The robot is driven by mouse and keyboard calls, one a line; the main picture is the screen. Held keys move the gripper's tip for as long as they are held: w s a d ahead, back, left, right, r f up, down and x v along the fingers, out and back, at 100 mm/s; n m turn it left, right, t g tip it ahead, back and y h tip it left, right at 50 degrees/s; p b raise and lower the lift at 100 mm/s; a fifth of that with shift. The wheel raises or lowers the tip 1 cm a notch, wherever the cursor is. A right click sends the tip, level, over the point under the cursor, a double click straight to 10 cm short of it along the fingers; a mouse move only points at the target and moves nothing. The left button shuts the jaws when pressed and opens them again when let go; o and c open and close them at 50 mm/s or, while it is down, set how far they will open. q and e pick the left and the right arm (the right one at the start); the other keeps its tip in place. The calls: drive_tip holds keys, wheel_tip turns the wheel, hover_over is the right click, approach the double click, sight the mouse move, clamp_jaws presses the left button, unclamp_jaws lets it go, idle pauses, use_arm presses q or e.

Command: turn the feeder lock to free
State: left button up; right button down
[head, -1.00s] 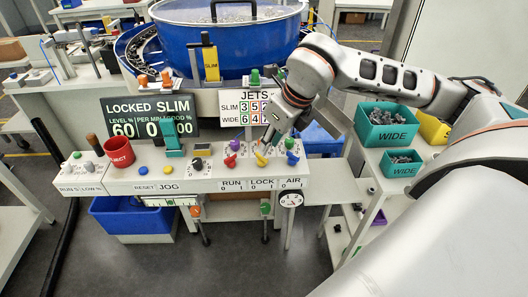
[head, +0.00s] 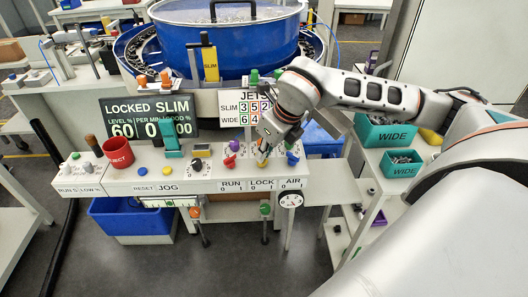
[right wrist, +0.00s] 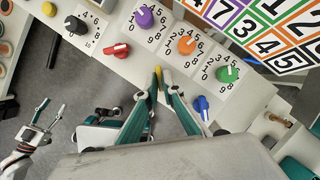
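The feeder lock is the small yellow handle on the white control panel (head: 207,177), above the LOCK label (head: 262,184). In the head view my right gripper (head: 263,160) is down at this handle and hides most of it. In the right wrist view the yellow handle (right wrist: 159,71) shows as a thin strip between the nearly closed fingertips of my right gripper (right wrist: 157,82). The display (head: 150,118) reads LOCKED SLIM. My left gripper (right wrist: 52,118) seems to show at the left of the right wrist view, empty, with its fingers apart; it is outside the head view.
A red RUN handle (right wrist: 117,50) and a blue AIR handle (right wrist: 202,107) flank the lock closely. Purple (right wrist: 144,17), orange (right wrist: 186,45) and green (right wrist: 227,74) numbered knobs stand behind them. A blue bowl (head: 230,45) stands behind the panel. Teal WIDE bins (head: 385,134) are at right.

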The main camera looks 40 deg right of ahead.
drive_tip(key=shift+d+n+y, duration=0.15)
drive_tip(key=shift+n+y, duration=0.15)
drive_tip(key=shift+n, duration=0.4)
drive_tip(key=shift+w+n+y, duration=0.1)
drive_tip(key=shift+n+y, duration=0.3)
drive_tip(key=shift+n, duration=0.8)
drive_tip(key=n, duration=0.2)
drive_tip(key=n+g+y+p, duration=0.1)
drive_tip(key=n, duration=0.1)
drive_tip(key=shift+w+d+r+g, duration=0.15)
drive_tip(key=shift+r+g, duration=0.05)
drive_tip(key=shift+g, duration=0.1)
drive_tip(key=n+p, duration=0.1)
drive_tip(key=n, duration=0.1)
drive_tip(key=n+g+y+p, duration=0.1)
drive_tip(key=n, duration=0.1)
drive_tip(key=shift+w+r, duration=0.1)
drive_tip(key=shift+w, duration=0.1)
drive_tip(key=n+g+p, duration=0.1)
drive_tip(key=n+p, duration=0.1)
drive_tip(key=n, duration=0.1)
drive_tip(key=shift+w+g, duration=0.1)
drive_tip(key=shift+g, duration=0.2)
drive_tip(key=shift+n+g+p, duration=0.4)
drive_tip(key=shift+n+p, duration=0.5)
drive_tip(key=shift+n, duration=0.4)
drive_tip(key=shift+w+f+n, duration=0.1)
drive_tip(key=shift+f+n, duration=0.1)
drive_tip(key=shift+n, duration=0.2)
